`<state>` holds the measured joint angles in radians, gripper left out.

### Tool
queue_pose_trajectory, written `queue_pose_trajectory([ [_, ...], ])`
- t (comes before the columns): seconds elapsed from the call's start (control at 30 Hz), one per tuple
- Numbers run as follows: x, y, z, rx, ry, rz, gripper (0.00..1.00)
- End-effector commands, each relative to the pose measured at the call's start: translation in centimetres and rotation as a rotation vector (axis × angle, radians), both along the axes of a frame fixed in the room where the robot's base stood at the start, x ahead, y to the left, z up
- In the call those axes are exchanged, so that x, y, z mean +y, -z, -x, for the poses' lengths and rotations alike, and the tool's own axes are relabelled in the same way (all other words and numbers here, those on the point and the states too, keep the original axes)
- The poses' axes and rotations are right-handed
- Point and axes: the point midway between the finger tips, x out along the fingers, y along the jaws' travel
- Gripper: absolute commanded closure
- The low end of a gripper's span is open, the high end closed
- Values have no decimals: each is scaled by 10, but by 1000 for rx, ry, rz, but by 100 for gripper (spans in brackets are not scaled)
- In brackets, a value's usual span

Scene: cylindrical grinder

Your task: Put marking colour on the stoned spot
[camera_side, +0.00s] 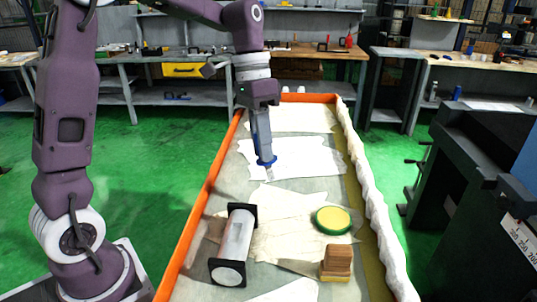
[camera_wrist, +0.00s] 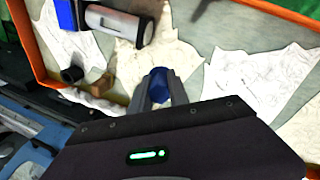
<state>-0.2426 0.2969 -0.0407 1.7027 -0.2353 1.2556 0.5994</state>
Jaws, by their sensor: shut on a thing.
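My gripper (camera_side: 262,106) is shut on a blue tool (camera_side: 263,142) with a collar and a pale tip, which hangs down over the white papers in the tray. In the wrist view the tool's blue round part (camera_wrist: 158,84) shows between my gripper's fingers (camera_wrist: 160,92). A pale cylinder (camera_side: 236,238) with black square end plates lies in the tray's near left part, apart from the tool; it also shows at the top left of the wrist view (camera_wrist: 118,22). I cannot make out a stoned spot on it.
A green-rimmed yellow round tin (camera_side: 333,220) and a brown wooden block (camera_side: 336,262) sit at the tray's near right. The tray has an orange rim (camera_side: 196,212) and a white cloth roll (camera_side: 368,190) along its right side. A dark machine (camera_side: 480,190) stands at right.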

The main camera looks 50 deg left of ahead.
Motion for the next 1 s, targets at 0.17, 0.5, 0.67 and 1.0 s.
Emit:
queue_pose_trajectory([
  [0.17, -24, -31, 64, 7, 1, -62, 100],
  [0.5, -32, -40, 98, 16, -8, -95, 100],
  [0.67, -32, -39, 98, 16, -7, -95, 100],
  [1.0, -32, -1, 98, 17, -7, -94, 100],
])
